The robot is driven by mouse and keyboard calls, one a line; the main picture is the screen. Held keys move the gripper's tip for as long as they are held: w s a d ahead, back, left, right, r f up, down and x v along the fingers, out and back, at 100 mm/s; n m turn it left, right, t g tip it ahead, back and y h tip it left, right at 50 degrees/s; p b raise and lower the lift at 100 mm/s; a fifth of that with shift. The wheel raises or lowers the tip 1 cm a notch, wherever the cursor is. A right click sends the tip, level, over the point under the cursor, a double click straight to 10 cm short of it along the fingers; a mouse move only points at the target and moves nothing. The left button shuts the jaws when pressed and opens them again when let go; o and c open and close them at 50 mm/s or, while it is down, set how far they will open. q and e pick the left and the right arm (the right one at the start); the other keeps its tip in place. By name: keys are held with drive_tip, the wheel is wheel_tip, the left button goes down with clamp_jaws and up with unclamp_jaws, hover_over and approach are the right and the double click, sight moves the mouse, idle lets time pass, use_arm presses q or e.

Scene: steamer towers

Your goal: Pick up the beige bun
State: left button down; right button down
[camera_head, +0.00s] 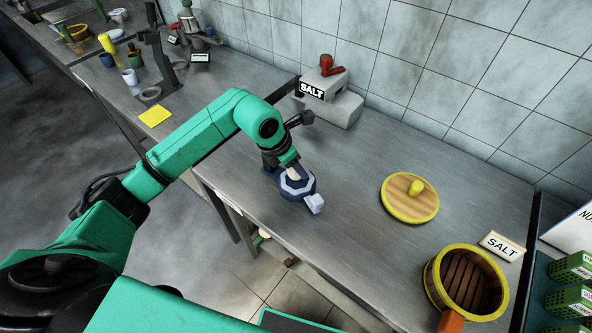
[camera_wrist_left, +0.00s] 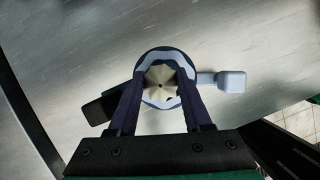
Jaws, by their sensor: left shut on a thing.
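The beige bun (camera_wrist_left: 161,78) is pleated on top and sits inside the opening of a small dark blue pot with a pale rim (camera_head: 298,189). The pot stands on the steel counter, and its pale block handle (camera_wrist_left: 232,82) points right in the left wrist view. My left gripper (camera_head: 294,174) reaches down into the pot. In the left wrist view its two fingers (camera_wrist_left: 160,84) are closed on the bun from both sides. The fingers hide the bun's sides, and I cannot tell whether it touches the pot's bottom. My right gripper is not in view.
A round wooden lid with a yellow rim (camera_head: 410,210) lies to the right. A wooden tub (camera_head: 436,290) and a salt sign (camera_head: 502,246) stand at front right. A grey block (camera_head: 340,110) stands by the tiled wall. The counter between pot and lid is clear.

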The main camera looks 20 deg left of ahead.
use_arm(q)
wheel_tip(320, 180, up, 18)
drive_tip(key=b, duration=0.2)
drive_tip(key=shift+r+b, duration=0.15)
drive_tip(key=shift+b, duration=0.25)
drive_tip(key=c, duration=0.9)
unclamp_jaws()
clamp_jaws()
